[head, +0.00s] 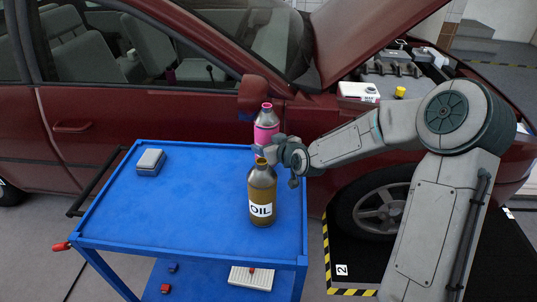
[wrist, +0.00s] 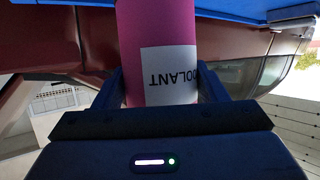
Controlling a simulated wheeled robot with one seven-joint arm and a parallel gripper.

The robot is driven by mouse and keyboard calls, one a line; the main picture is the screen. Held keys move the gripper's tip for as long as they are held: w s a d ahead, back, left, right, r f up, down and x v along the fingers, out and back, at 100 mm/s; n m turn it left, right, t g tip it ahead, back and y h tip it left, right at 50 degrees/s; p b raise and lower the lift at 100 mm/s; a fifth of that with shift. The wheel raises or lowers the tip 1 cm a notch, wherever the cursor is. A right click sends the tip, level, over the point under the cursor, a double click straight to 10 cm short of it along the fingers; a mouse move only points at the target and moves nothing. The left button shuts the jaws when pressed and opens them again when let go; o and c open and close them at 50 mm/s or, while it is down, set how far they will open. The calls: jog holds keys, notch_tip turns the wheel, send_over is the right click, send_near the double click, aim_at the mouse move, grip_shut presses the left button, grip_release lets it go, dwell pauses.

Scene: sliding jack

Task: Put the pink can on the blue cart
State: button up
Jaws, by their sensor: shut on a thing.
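The pink can (head: 266,130), a bottle with a grey neck and pink cap, is upright at the back right corner of the blue cart (head: 200,205). My gripper (head: 268,152) is shut around its lower body, reaching in from the right. In the wrist view the pink can (wrist: 158,25) sits between the two fingers (wrist: 160,92), its white "COOLANT" label upside down. The can's base is hidden in the head view, so I cannot tell whether it touches the cart top. A blue strip of the cart (wrist: 255,10) shows at the wrist view's top.
A brown oil bottle (head: 262,195) stands on the cart just in front of my gripper. A grey box (head: 150,162) lies at the cart's back left. The red car (head: 200,110) with its hood raised is close behind. The cart top's middle and front left are clear.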

jog(key=shift+f, duration=1.8)
jog(key=o, duration=1.5)
jog(key=shift+f, duration=0.15)
